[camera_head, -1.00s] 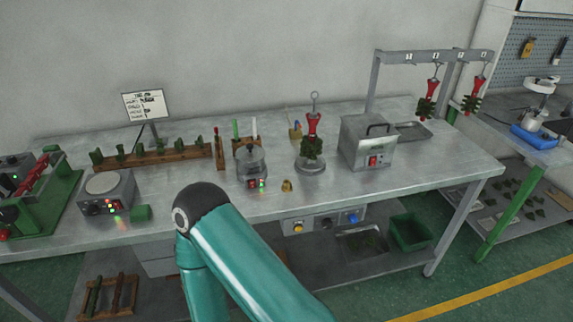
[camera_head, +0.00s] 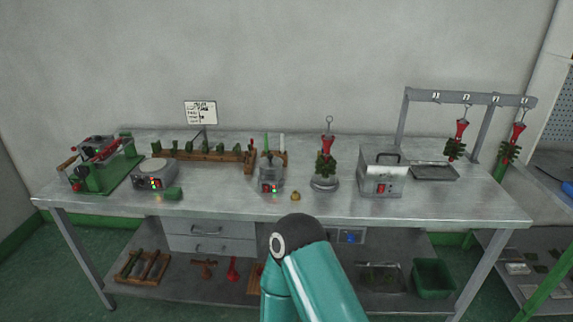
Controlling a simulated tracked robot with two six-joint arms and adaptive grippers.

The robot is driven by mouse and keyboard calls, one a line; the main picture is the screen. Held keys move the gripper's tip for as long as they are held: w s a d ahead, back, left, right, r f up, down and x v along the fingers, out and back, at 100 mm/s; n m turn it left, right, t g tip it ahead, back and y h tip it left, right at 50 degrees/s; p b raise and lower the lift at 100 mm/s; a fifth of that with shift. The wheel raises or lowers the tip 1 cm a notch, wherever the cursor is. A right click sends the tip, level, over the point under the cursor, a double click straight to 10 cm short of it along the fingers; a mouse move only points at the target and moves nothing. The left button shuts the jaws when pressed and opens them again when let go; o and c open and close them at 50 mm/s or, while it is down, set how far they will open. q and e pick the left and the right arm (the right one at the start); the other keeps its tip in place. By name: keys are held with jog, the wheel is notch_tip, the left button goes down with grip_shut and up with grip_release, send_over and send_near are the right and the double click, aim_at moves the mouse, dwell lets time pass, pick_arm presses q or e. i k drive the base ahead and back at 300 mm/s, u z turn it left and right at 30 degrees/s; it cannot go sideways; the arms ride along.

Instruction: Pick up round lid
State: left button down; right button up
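A small round metal pot (camera_head: 270,174) with lit red and green controls stands near the middle of the metal table. Its top looks grey and rounded, but it is too small to tell whether this is the round lid. A small brass-coloured piece (camera_head: 295,196) lies on the table to the right of the pot, near the front edge. A teal arm of mine rises from the bottom of the picture in front of the table. Neither of my grippers is in view.
The metal table (camera_head: 240,204) holds a green press (camera_head: 105,165) at left, a round-plate heater (camera_head: 153,173), a wooden rack, a red and green wax tree on a round base (camera_head: 324,184), and a metal box (camera_head: 381,175). A hanging rack (camera_head: 468,97) stands at right.

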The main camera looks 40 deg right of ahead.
aim_at(270, 162)
jog(key=z, duration=0.6)
jog(key=i, duration=1)
jog(key=z, duration=0.05)
